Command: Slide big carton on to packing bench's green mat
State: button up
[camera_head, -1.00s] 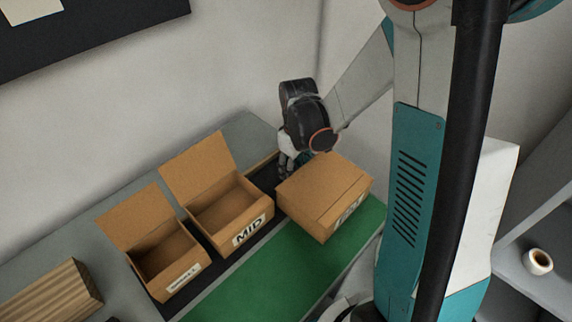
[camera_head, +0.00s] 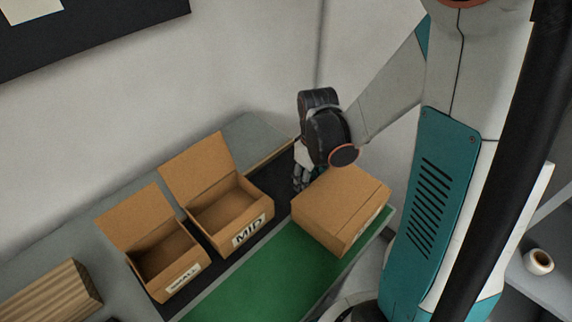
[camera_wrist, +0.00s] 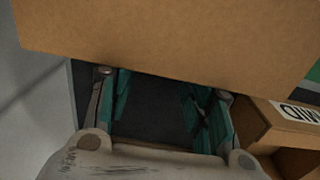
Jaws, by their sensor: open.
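The big carton (camera_head: 338,210) is closed and stands at the right end of the packing bench, its label turned to the right and hard to read. Green mat (camera_head: 275,275) shows to its left and in front of it; whether its back edge still overlaps the black strip is hidden. My gripper (camera_head: 302,180) is low behind the carton, on its wall side. In the wrist view the carton (camera_wrist: 170,40) fills the top, and my gripper (camera_wrist: 163,95) is open with nothing between its fingers. The fingertips reach the carton's face; I cannot tell if they touch.
An open carton marked MID (camera_head: 225,215) and an open carton marked SMALL (camera_head: 165,265) stand on the black strip (camera_head: 270,215) to the left. A wooden block (camera_head: 50,295) lies at far left. The mat's front left part is clear.

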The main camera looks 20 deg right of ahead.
jog(key=shift+s+d, duration=0.2)
jog(key=shift+s, duration=0.3)
jog(key=shift+w, duration=0.1)
jog(key=shift+w+a, duration=0.25)
jog(key=shift+w, duration=0.25)
notch_tip(320, 180, up, 7)
jog(key=p, duration=0.5)
